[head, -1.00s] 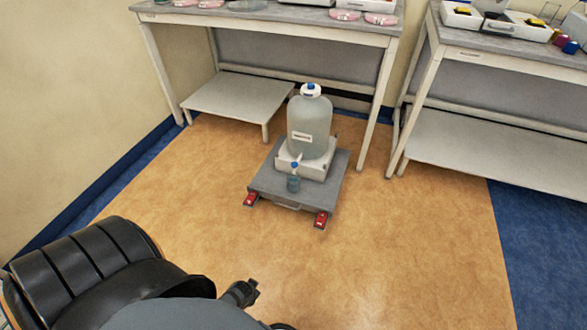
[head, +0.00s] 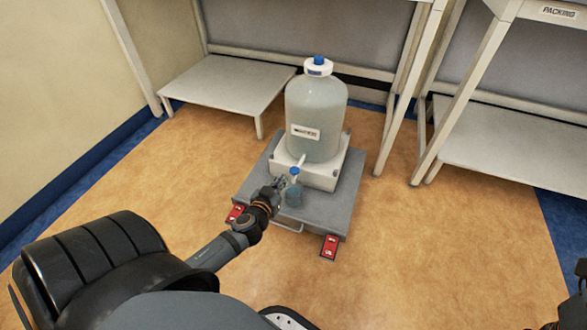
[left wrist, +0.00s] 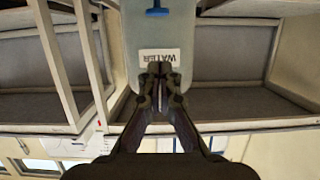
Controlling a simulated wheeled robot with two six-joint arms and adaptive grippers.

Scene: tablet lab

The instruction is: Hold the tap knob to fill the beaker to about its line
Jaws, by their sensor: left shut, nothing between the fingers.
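A large translucent carboy (head: 316,115) with a blue cap and a WATER label stands on a white block. Its tap has a blue knob (head: 295,171); a blue T-shaped part (left wrist: 157,11) shows in the left wrist view. A small bluish beaker (head: 293,196) stands under the tap; its line and level are too small to read. My left gripper (head: 280,183) is shut and empty, just left of the tap and beaker; contact with the knob cannot be told. In the left wrist view its fingertips (left wrist: 160,70) meet before the upside-down label (left wrist: 160,56). Part of my right gripper (head: 580,268) shows at the right edge.
The carboy and beaker stand on a low grey platform (head: 325,212) with red pedals (head: 330,246) at its front corners. A low white shelf (head: 228,85) and table legs stand behind. The tan floor (head: 440,250) to the right is clear.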

